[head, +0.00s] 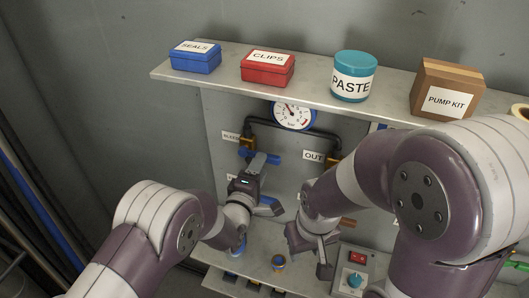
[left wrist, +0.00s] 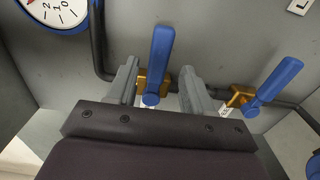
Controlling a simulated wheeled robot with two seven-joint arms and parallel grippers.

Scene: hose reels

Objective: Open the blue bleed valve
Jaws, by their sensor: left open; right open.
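The blue bleed valve has a brass body (head: 247,143) beside a partly covered "BLEED" label on the grey panel. Its blue lever (head: 273,157) points right in the head view. My left gripper (head: 260,166) is open at this valve. In the left wrist view, the blue lever (left wrist: 161,50) and brass body (left wrist: 152,82) show between the two spread fingers of the left gripper (left wrist: 158,83). I cannot tell whether a finger touches the lever. My right gripper (head: 311,258) is open and empty, lower right, in front of the panel.
A second blue lever (left wrist: 276,80) stands close to the left gripper. A dark pipe (left wrist: 97,45) and a gauge (head: 293,115) are near the valve. The shelf (head: 217,57) above holds boxes and a paste jar (head: 353,76). A switch box (head: 353,270) stands low right.

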